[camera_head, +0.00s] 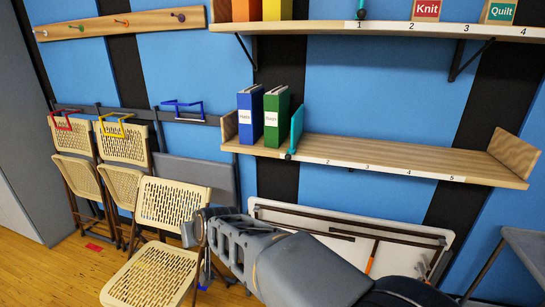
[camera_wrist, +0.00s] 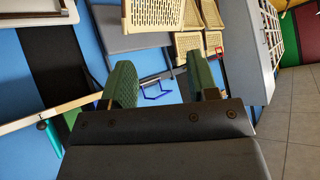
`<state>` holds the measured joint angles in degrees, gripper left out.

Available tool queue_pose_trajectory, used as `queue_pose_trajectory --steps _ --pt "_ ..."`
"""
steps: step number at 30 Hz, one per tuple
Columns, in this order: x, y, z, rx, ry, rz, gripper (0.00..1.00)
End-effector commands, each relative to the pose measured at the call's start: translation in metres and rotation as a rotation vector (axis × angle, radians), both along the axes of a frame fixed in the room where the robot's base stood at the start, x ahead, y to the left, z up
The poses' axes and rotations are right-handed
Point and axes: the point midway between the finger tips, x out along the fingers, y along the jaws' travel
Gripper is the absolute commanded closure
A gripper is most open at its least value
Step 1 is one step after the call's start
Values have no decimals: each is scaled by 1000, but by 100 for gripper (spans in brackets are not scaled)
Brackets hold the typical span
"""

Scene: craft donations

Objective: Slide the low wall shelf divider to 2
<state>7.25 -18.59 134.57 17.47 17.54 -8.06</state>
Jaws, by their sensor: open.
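The low wall shelf (camera_head: 400,163) carries a teal upright divider (camera_head: 297,126) with a dark knob at the shelf's front edge. The divider stands just right of the green binder (camera_head: 276,115) and left of the 2 mark (camera_head: 328,161). In the wrist view the teal divider (camera_wrist: 52,139) shows at the left, with its knob beside the shelf edge. My gripper (camera_wrist: 166,88) is open and empty, its green-padded fingers apart. In the head view it is below and left of the low shelf, near the folding chairs, apart from the divider.
A blue binder (camera_head: 250,115) stands left of the green one. An upper shelf (camera_head: 390,30) hangs above. Folding chairs (camera_head: 165,215) and a blue hook (camera_head: 184,110) are at the left. A folded table (camera_head: 350,222) leans below the low shelf. The shelf right of the divider is clear.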

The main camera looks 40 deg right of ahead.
Motion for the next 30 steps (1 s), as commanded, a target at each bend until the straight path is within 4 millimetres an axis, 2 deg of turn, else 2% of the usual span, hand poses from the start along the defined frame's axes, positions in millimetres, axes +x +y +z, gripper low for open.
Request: queue_pose_trajectory --steps 1,3,6,10,12,15,18,22,30 --pt "27 -20 9 3 -89 -78 46" --pt "58 -53 22 -13 -230 -199 46" --pt "85 -109 35 -78 -387 -405 46" --pt "92 -179 42 -195 -526 -668 46" --pt "87 -210 42 -264 -568 -795 46" --pt "74 -244 41 -355 -601 -943 46" --pt "62 -266 39 -423 -616 -1046 46" --pt "54 -284 38 -474 -621 -1118 46" --pt "65 -326 39 -487 -620 -1138 46"
